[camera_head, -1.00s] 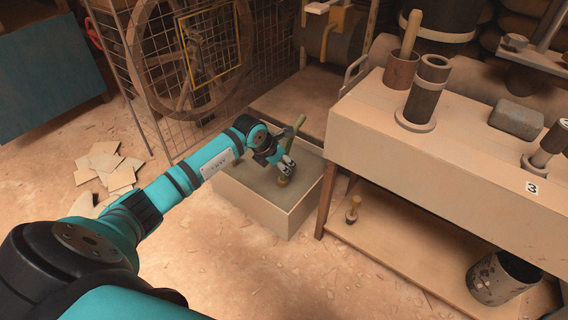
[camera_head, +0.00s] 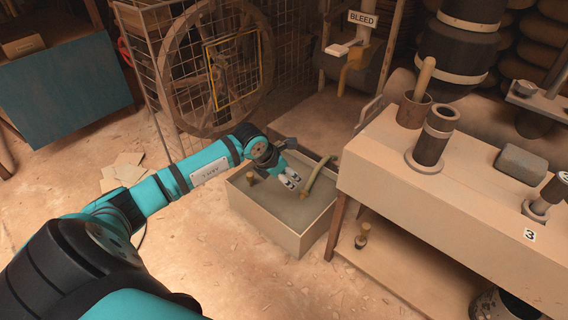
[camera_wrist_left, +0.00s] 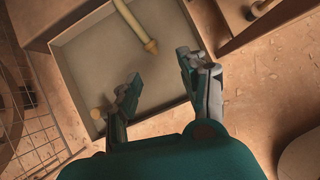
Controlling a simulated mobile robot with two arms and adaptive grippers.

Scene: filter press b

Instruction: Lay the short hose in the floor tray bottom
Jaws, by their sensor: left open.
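The short hose (camera_head: 319,174) is a thin olive-tan tube in the floor tray (camera_head: 260,220), a pale open box with a grey bottom. The hose slants toward the tray's far right corner; I cannot tell whether its far end rests on the rim. In the left wrist view the hose (camera_wrist_left: 133,24) ends in a collar over the tray bottom. My left gripper (camera_head: 291,181) is over the tray, just left of the hose, open and empty. Its spread fingers (camera_wrist_left: 160,88) show apart from the hose in the wrist view. My right gripper is out of view.
A small round-headed peg (camera_head: 251,178) stands at the tray's left side. The workbench (camera_head: 450,190) with cylinders and a grey block is right of the tray; a brush-like thing (camera_head: 362,236) is on its lower shelf. A wire cage (camera_head: 180,85) stands behind.

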